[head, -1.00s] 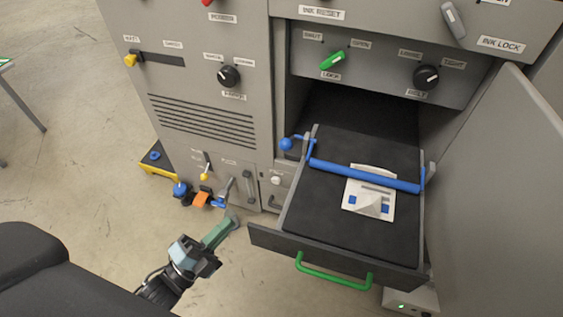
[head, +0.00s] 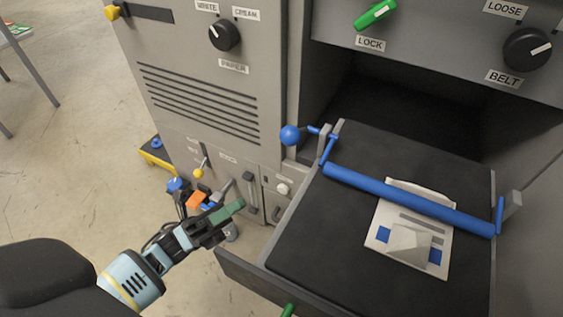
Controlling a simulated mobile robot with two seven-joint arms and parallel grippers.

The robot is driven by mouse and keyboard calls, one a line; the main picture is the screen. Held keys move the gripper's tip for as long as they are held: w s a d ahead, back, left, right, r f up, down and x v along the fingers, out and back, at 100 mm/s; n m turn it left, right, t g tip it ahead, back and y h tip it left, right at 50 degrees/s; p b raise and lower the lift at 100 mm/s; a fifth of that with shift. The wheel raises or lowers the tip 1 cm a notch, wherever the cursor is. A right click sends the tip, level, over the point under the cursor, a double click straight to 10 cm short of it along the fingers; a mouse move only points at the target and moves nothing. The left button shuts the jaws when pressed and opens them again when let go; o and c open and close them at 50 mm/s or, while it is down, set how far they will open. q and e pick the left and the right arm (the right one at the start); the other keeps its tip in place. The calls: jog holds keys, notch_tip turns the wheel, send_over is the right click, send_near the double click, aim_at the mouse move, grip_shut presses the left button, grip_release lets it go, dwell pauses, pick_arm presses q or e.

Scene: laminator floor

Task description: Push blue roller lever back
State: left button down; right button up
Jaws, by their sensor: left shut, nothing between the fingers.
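The blue roller lever shows as a blue ball knob (head: 290,136) on a short blue arm at the back left corner of the pulled-out drawer. It joins the blue roller (head: 400,197), which lies across the black drawer bed (head: 310,235). My left gripper (head: 236,208) is shut and empty, to the left of the drawer and below the knob in the picture, apart from both. My right gripper is not in view.
A white sheet (head: 381,252) with blue squares lies partly under the roller. The grey cabinet (head: 200,110) stands behind, with a green lock lever (head: 376,14) and a belt knob (head: 527,49).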

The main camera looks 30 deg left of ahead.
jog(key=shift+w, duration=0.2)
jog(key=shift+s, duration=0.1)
pick_arm(q)
jog(key=w+a+r+x, duration=0.1)
jog(key=a+x, duration=0.1)
jog(key=x, duration=1.1)
jog(key=shift+r, duration=0.2)
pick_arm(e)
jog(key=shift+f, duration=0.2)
pick_arm(q)
jog(key=shift+a, duration=0.1)
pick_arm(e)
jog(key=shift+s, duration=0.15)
